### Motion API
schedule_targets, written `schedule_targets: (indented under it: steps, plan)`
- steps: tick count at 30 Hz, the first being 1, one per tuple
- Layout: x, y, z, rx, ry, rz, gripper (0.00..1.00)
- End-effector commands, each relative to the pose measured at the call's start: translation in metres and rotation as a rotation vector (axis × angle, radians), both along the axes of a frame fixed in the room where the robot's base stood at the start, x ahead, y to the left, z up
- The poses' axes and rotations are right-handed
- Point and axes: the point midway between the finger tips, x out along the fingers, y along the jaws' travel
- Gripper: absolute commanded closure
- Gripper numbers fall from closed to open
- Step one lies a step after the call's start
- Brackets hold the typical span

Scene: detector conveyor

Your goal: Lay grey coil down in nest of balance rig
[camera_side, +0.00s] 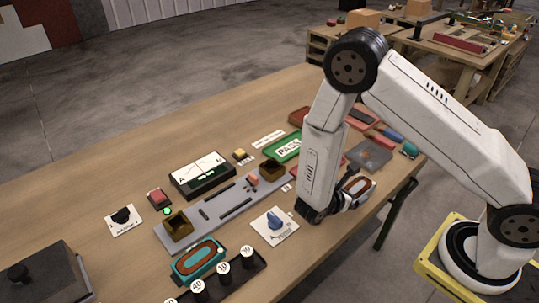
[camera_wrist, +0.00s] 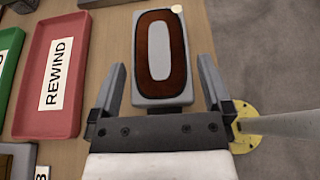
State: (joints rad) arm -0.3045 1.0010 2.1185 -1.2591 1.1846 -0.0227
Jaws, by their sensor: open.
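The grey coil (camera_wrist: 162,100), a grey block with a reddish-brown oval winding, lies on the table in the wrist view. My gripper (camera_wrist: 163,82) is open, with one finger on each side of the coil's near end and a visible gap to each. What I take for the balance rig (camera_side: 216,211) is a long grey base at the middle of the table, with a brown open box at each end. A small reddish piece is near its far box.
A teal coil (camera_side: 183,275) lies near the front, beside a black tray of numbered weights (camera_side: 224,273). A blue-knob panel (camera_side: 286,231) stands between my gripper and the grey base. The red REWIND tray (camera_wrist: 40,118) is left of the coil. The table edge is close on its right.

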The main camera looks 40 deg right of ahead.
Motion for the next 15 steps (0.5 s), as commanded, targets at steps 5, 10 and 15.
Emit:
schedule_targets:
  steps: [5, 10, 15]
  plan:
    - [0.000, -0.016, -0.006, 0.000, 0.002, -0.001, 0.00]
    - [0.000, -0.021, -0.009, 0.000, 0.000, -0.001, 0.00]
    - [0.000, -0.021, -0.009, 0.001, 0.000, 0.000, 0.00]
